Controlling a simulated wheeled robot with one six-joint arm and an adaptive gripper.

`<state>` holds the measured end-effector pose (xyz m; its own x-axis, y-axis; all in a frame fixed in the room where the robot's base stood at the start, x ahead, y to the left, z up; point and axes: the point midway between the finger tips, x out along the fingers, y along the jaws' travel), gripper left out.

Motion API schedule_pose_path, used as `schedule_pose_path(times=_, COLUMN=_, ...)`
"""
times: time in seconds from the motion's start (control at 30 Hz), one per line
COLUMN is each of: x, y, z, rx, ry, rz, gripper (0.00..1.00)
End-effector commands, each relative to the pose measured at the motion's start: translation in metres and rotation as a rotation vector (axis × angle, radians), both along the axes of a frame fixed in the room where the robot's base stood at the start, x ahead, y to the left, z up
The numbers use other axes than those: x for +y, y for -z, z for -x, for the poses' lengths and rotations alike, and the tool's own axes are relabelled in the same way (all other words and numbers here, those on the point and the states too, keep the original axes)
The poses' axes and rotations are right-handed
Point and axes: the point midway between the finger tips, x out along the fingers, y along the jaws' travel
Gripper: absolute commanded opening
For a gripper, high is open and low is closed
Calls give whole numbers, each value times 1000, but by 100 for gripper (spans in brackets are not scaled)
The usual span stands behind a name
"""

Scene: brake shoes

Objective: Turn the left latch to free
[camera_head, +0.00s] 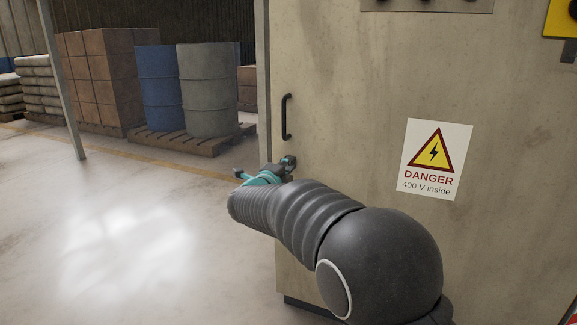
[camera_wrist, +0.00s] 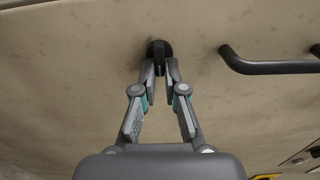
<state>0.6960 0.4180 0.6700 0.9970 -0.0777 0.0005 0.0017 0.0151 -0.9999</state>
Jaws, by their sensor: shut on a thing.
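My gripper (camera_head: 284,167) is at the left side of the cabinet door, below the black bar handle. In the wrist view my gripper (camera_wrist: 159,70) has its fingertips closed together on a small dark latch (camera_wrist: 158,49) on the beige door face. Only the rounded black top of the latch shows past the fingertips; the rest is hidden between them. I cannot tell from this whether the latch is turned. In the head view the latch is mostly hidden by the gripper.
The black handle (camera_head: 287,117) is on the door just above the gripper; it also shows in the wrist view (camera_wrist: 270,67). A danger sign (camera_head: 434,160) is on the cabinet (camera_head: 345,80). Barrels (camera_head: 208,92) on a pallet stand behind at left. The floor at left is clear.

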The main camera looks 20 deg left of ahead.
Motion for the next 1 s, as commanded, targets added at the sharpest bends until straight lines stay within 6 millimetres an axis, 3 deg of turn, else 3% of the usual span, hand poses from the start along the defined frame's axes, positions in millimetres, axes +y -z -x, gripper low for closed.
schedule_pose_path(times=0.03, x=-1, y=1, z=0, rx=2, ry=2, rz=0, gripper=0)
schedule_pose_path(times=0.1, x=-1, y=1, z=0, rx=2, ry=2, rz=0, gripper=25)
schedule_pose_path(times=0.17, x=-1, y=1, z=0, rx=1, ry=2, rz=0, gripper=35)
schedule_pose_path(times=0.57, x=2, y=0, z=8, rx=1, ry=-1, rz=1, gripper=35)
schedule_pose_path(times=1.0, x=7, y=0, z=87, rx=1, ry=-2, rz=1, gripper=35)
